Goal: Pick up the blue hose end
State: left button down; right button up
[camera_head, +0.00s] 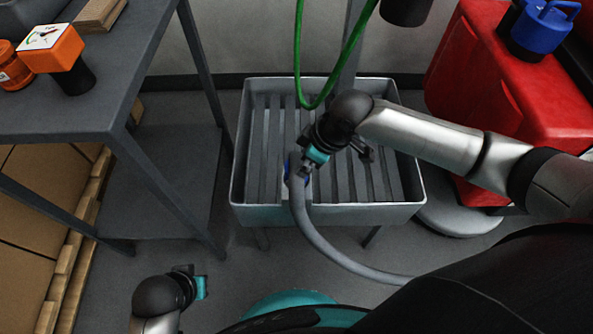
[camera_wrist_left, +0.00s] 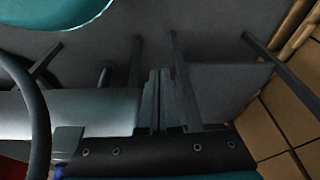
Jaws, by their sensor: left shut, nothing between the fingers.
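The blue hose end (camera_head: 288,170) is at the top of a grey hose (camera_head: 318,240), over the front part of the grey slatted basin (camera_head: 240,205). My right gripper (camera_head: 308,163) is right at the hose end and partly covers it. I cannot tell whether its fingers are closed on it. My left gripper (camera_head: 192,284) is low at the bottom left of the head view, apart from the hose. In the left wrist view its fingers (camera_wrist_left: 160,100) are together with nothing between them. A bit of blue (camera_wrist_left: 60,171) and the hose (camera_wrist_left: 38,120) show at the left there.
A grey table (camera_head: 60,120) stands at the left with an orange meter (camera_head: 50,47) on it. Cardboard boxes (camera_head: 35,210) are below. A red tank (camera_head: 490,90) with a blue cap (camera_head: 543,27) stands at the right. A green hose (camera_head: 299,60) hangs over the basin.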

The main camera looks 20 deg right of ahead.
aim_at(296, 193)
pick_arm(q)
jog(key=shift+w+r+t+b, duration=0.15)
jog(key=shift+w+r+b, duration=0.1)
jog(key=shift+r, duration=0.4)
jog(key=shift+w+r+t+b, duration=0.1)
jog(key=shift+r+b, duration=0.15)
jog(key=shift+r, duration=0.35)
jog(key=shift+w+r+t+b, duration=0.15)
jog(key=shift+w+r+b, duration=0.1)
jog(key=shift+r, duration=0.4)
pick_arm(e)
jog(key=shift+x, duration=1.4)
jog(key=shift+c, duration=0.4)
grip_shut()
